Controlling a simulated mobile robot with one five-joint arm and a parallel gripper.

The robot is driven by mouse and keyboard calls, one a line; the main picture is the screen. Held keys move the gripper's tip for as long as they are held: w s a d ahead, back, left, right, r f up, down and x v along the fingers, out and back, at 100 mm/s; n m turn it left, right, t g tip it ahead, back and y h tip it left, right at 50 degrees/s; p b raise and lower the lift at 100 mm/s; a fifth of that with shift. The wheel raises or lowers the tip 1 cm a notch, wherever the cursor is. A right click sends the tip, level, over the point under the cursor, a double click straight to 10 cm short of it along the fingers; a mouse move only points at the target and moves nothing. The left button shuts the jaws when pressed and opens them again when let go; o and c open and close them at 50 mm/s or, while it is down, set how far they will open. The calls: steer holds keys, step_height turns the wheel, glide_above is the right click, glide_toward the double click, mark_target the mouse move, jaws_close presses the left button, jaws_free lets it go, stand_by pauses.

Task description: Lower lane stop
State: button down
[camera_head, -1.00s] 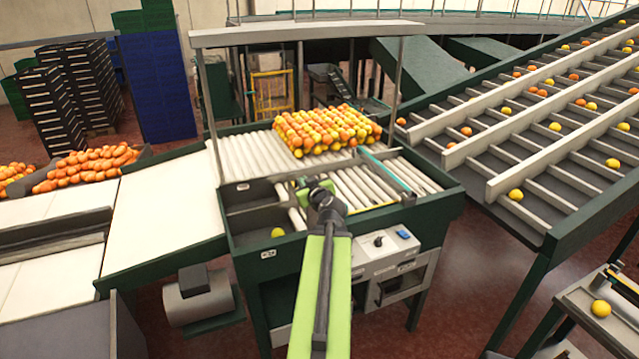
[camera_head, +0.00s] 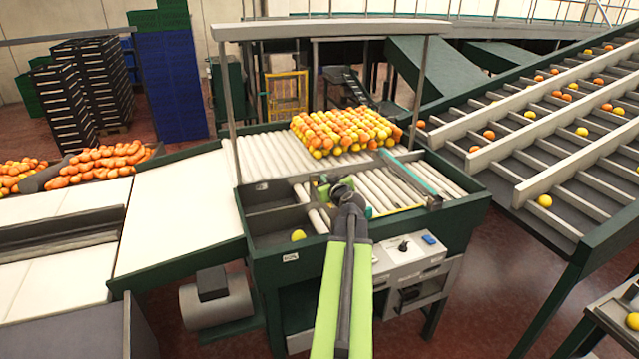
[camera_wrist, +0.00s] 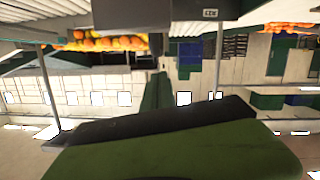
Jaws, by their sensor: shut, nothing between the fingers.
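The lane stop looks to be the teal-edged grey bar (camera_head: 410,178), which lies slantwise across the right part of the roller table; I cannot tell whether it is raised or lowered. My gripper (camera_head: 322,186) is over the front left of the rollers, beside the dark bins, apart from the bar and to its left. It is shut and empty; my forearm and wrist partly hide the rollers behind it. In the wrist view a large green and black part of my gripper (camera_wrist: 170,145) fills the bottom, and the bar cannot be made out.
Oranges and yellow fruit (camera_head: 345,130) are packed on the rear rollers. A yellow fruit (camera_head: 298,235) lies in the front dark bin. A control box (camera_head: 405,250) is on the table front. Posts hold a canopy (camera_head: 330,30) above. A sloped conveyor (camera_head: 560,140) stands at right.

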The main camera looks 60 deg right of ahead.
mark_target(325, 206)
steer(key=shift+s+f+b, duration=0.55)
steer(key=shift+f, duration=0.25)
steer(key=shift+w+a+f, duration=0.1)
steer(key=shift+w+a, duration=0.05)
steer(key=shift+w, duration=0.2)
step_height(325, 206, down, 9)
steer(key=b, duration=0.8)
steer(key=shift+b, duration=0.35)
steer(key=shift+a+r, duration=0.15)
steer(key=shift+r, duration=0.15)
